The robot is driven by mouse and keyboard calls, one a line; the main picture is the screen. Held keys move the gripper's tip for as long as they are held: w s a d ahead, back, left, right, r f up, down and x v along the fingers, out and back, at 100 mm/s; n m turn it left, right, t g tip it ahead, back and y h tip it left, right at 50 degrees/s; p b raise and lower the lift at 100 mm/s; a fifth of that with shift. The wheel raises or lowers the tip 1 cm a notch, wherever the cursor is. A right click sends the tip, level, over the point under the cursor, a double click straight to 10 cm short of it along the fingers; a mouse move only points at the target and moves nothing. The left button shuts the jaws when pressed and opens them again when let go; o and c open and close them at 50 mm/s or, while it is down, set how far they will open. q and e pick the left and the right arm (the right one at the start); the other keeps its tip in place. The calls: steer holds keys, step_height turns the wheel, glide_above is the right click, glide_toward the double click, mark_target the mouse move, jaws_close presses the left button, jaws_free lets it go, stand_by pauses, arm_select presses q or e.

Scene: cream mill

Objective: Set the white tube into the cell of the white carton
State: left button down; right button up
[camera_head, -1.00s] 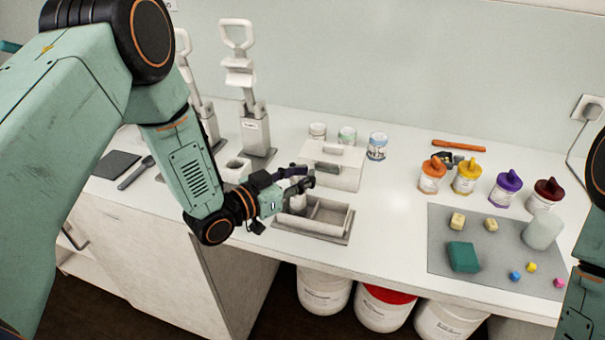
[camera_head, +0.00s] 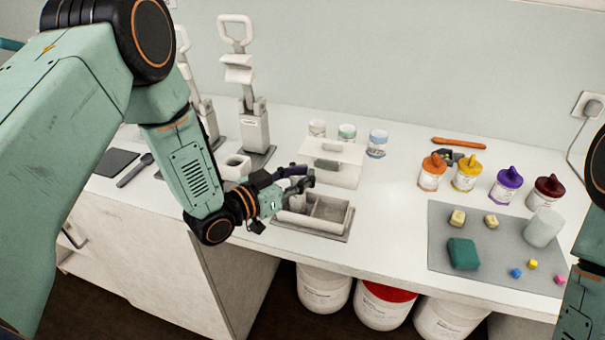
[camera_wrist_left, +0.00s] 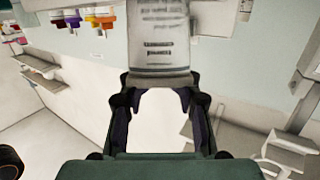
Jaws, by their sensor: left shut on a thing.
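My left gripper (camera_head: 300,181) is shut on the white tube (camera_head: 297,203), above the front of the counter. The tube shows only partly below the fingers; the gripper hides its upper part. In the left wrist view the fingers (camera_wrist_left: 158,100) are at a pale tube (camera_wrist_left: 160,42) with printed lines. The white carton (camera_head: 328,228) is a low open box with a divider, on a grey base. The tube is at its left cell; I cannot tell whether it touches the cell floor. My right gripper is out of view.
A white lidded box (camera_head: 345,175) stands close behind the carton. Several small jars stand behind it. A press (camera_head: 254,130) rises at the left. Jars with coloured lids and a grey mat (camera_head: 445,225) lie to the right. The counter right of the carton is clear.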

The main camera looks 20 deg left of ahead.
arm_select(q)
steer(key=c, duration=0.8)
jaws_free()
steer(key=shift+c, duration=0.2)
steer(key=shift+r, duration=0.1)
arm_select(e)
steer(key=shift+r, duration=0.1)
arm_select(q)
step_height(320, 180, up, 6)
steer(key=p, duration=0.4)
steer(key=shift+p, duration=0.4)
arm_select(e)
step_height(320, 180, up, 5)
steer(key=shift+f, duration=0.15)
